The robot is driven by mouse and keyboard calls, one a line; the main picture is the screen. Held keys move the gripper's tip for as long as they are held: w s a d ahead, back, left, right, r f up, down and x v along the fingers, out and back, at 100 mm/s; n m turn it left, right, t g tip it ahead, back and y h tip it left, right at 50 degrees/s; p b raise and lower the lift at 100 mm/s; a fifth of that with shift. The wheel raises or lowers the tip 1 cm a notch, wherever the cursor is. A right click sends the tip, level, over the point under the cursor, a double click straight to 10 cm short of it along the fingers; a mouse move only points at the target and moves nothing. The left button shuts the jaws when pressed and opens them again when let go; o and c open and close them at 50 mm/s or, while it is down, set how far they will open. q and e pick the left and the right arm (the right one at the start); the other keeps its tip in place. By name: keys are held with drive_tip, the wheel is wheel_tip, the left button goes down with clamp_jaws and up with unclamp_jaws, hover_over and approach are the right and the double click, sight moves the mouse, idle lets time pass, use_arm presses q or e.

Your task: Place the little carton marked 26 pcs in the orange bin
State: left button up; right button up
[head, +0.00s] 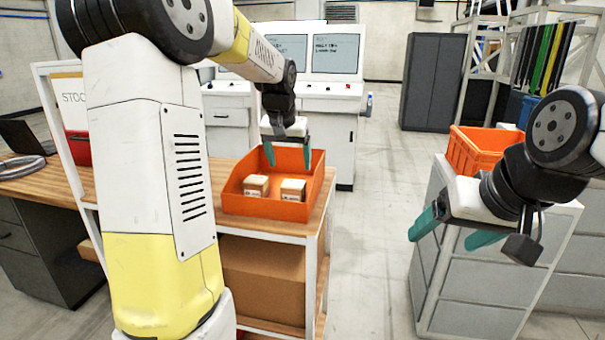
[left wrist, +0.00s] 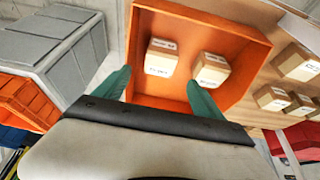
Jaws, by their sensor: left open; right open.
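An orange bin (head: 268,208) stands on the wooden table, with two little cartons inside, a left one (head: 256,186) and a right one (head: 292,190). In the left wrist view the bin (left wrist: 180,105) holds the same two cartons, one (left wrist: 161,58) left of the other (left wrist: 211,70), apart from each other. Their labels are too small to read, so I cannot tell which is marked 26 pcs. My left gripper (head: 288,157) is open above the bin, its fingers empty; its fingertips (left wrist: 160,88) show in the left wrist view. My right gripper (head: 452,234) is open and empty at the right.
More little cartons (left wrist: 272,97) lie on the wood beside the bin in the left wrist view. Another orange crate (head: 480,150) stands on a grey drawer cabinet (head: 475,290) near my right arm. Floor between table and cabinet is clear.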

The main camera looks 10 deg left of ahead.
use_arm(q)
drive_tip(key=s+d+r, duration=0.1)
drive_tip(key=s+r, duration=0.2)
drive_tip(key=s, duration=0.4)
drive_tip(key=s+d+r, duration=0.1)
drive_tip(key=s+r, duration=0.1)
drive_tip(key=s, duration=0.5)
drive_tip(key=s+d+f+h, duration=0.1)
drive_tip(key=s+f, duration=0.1)
drive_tip(key=s, duration=0.5)
drive_tip(key=s+d+f+t+h, duration=0.1)
drive_tip(key=s, duration=0.7)
drive_tip(key=shift+s+f+t, duration=0.2)
drive_tip(key=shift+f+t, duration=0.1)
drive_tip(key=shift+f, duration=0.1)
drive_tip(key=shift+d, duration=0.1)
